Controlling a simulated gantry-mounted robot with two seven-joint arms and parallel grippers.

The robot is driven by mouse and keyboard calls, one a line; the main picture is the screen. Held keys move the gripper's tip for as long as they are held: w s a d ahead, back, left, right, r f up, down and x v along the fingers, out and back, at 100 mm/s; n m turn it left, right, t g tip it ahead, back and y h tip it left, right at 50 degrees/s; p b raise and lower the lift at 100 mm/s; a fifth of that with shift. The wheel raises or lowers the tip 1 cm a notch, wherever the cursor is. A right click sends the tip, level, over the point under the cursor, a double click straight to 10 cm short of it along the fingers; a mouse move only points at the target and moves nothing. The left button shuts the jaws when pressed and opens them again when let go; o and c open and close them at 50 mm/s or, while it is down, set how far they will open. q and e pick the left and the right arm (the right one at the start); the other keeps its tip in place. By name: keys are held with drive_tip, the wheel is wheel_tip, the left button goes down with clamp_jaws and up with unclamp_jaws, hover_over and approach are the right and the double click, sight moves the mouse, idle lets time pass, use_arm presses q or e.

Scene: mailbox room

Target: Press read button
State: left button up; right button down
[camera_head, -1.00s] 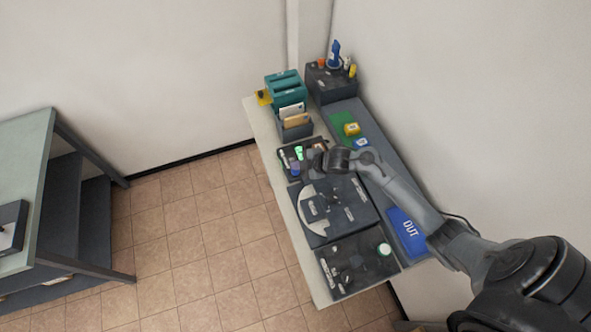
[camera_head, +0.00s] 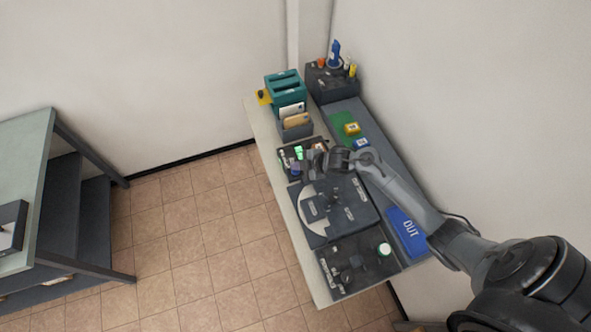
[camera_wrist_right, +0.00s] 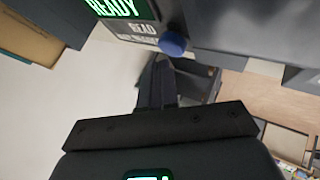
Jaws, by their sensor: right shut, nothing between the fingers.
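A round blue button (camera_wrist_right: 173,43) sits beside a white label (camera_wrist_right: 139,30) reading READ, below a green READY display (camera_wrist_right: 121,8) in the right wrist view. In the head view the lit green display (camera_head: 299,153) is on a dark panel on the long table. My right gripper (camera_wrist_right: 161,62) is shut and empty, its fingertips just short of or at the blue button; I cannot tell whether they touch. In the head view my right gripper (camera_head: 309,166) is over the panel and partly hides it. My left gripper is not in view.
A dark round-plate station (camera_head: 321,229) and another dark panel (camera_head: 341,283) lie nearer on the table. A grey envelope holder (camera_head: 297,131) and teal box (camera_head: 284,88) stand behind. A blue OUT tray (camera_head: 404,222) is at the right, by the wall.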

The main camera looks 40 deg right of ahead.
sight(298, 172)
drive_tip(key=shift+f, duration=0.25)
drive_tip(key=shift+f+b, duration=0.3)
drive_tip(key=shift+f, duration=0.1)
idle(0.6)
drive_tip(key=shift+f, duration=0.1)
idle(0.3)
drive_tip(key=shift+r+p, duration=0.75)
drive_tip(key=shift+p, duration=0.05)
drive_tip(key=shift+r, duration=0.15)
wheel_tip(298, 172, up, 5)
drive_tip(key=p, duration=0.5)
